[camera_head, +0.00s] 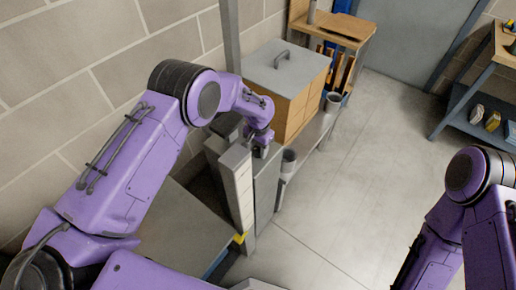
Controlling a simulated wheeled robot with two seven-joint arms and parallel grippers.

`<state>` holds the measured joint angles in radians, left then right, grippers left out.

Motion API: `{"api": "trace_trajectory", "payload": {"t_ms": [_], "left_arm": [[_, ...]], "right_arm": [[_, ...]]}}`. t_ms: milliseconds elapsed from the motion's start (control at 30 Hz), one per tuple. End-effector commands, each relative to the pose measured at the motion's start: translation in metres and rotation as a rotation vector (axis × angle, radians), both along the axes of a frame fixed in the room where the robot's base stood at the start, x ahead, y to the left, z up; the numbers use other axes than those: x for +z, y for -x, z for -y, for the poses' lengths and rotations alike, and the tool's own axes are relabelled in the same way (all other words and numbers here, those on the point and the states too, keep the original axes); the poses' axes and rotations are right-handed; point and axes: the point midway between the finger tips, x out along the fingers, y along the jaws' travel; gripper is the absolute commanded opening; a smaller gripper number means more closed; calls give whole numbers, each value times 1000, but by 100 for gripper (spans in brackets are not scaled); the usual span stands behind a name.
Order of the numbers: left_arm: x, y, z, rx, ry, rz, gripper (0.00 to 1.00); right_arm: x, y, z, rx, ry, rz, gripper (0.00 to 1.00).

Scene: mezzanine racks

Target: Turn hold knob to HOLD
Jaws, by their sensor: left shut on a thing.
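My left arm reaches in from the left to a narrow grey panel cabinet (266,188). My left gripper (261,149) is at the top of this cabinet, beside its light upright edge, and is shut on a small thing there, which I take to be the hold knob. The gripper covers the knob, so its pointer and the HOLD mark are hidden. My right arm is at the right edge, away from the cabinet, and its gripper is out of view.
A wooden box with a grey handled lid (285,68) stands just behind the cabinet. Grey cups (288,160) are near it. A block wall (95,60) runs along the left. A rack (480,100) stands at the right. The floor (350,170) between is clear.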

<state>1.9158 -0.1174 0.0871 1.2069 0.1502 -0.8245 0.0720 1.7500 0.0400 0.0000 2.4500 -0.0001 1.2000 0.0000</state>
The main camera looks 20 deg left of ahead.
Motion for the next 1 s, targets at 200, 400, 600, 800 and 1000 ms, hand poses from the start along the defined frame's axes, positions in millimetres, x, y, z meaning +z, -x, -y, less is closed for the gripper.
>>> {"api": "trace_trajectory", "payload": {"t_ms": [200,400,600,800,1000], "left_arm": [[1,-2,0,1,0,4,67],[3,-1,0,0,0,3,67],[37,-3,0,-1,0,9,67],[83,-2,0,0,1,7,67],[105,-2,0,1,0,4,67]], "right_arm": [[0,0,0,0,0,0,43],[0,0,0,0,0,0,43],[-7,0,0,0,0,0,43],[-13,0,0,0,0,0,43],[-15,0,0,0,0,0,43]]}}
